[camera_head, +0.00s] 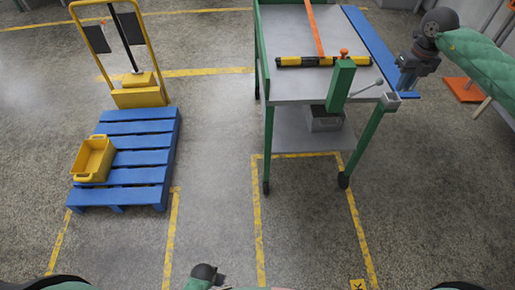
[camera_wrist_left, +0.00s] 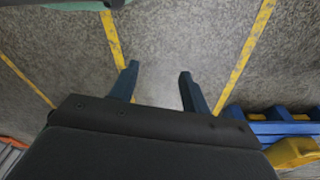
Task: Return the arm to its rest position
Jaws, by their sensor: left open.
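My left gripper (camera_wrist_left: 158,80) shows in the left wrist view with its two dark fingers wide apart and only bare floor between them. A dark part of my own arm shows at the bottom edge of the head view. My right arm comes in from the right in the head view, with its dark gripper (camera_head: 404,84) at the front right corner of the grey cart (camera_head: 300,92). It is over or against the near end of a long blue strip (camera_head: 372,42). Whether its fingers are apart or closed on the strip cannot be made out.
On the cart are a black and yellow bar (camera_head: 308,61), an orange strip (camera_head: 314,28) and a green block (camera_head: 341,84). A blue pallet (camera_head: 138,128) with a yellow bin (camera_head: 93,158) and a yellow pallet truck (camera_head: 140,92) stand left. Floor between is clear.

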